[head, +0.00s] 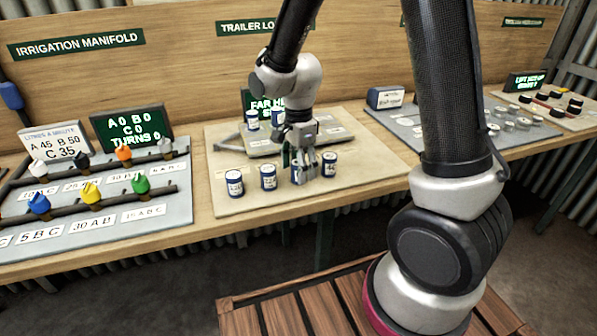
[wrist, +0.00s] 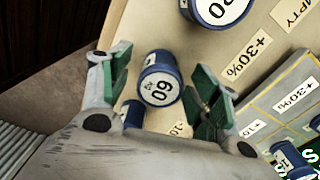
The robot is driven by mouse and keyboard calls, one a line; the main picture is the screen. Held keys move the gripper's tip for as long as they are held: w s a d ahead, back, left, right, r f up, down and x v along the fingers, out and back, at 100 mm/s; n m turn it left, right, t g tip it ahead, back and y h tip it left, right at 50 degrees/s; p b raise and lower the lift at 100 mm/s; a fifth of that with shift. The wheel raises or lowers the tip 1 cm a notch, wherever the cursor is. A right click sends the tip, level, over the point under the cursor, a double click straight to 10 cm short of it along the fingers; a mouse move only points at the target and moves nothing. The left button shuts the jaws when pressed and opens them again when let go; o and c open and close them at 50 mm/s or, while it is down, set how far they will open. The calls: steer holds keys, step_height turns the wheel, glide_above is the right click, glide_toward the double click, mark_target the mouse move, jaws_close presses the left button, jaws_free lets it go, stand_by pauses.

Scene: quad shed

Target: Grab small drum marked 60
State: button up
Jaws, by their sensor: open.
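The small drum marked 60 (wrist: 158,88) is blue with a white top and label. In the wrist view it sits between the two spread fingers of my gripper (wrist: 162,82), with a gap on each side. My gripper is open and holds nothing. In the head view my gripper (head: 308,164) is low over the row of drums on the trailer loading board. It hides part of the row there, and the numbers are too small to read surely.
Close neighbours are a drum (wrist: 215,8) at the top of the wrist view and one (wrist: 132,113) partly behind my gripper. More drums (head: 235,183) stand to the left in the head view. A raised grey platform (head: 262,146) lies behind. The irrigation manifold (head: 160,208) is left.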

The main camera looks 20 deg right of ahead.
steer(key=c, duration=1.2)
steer(key=shift+o, duration=0.2)
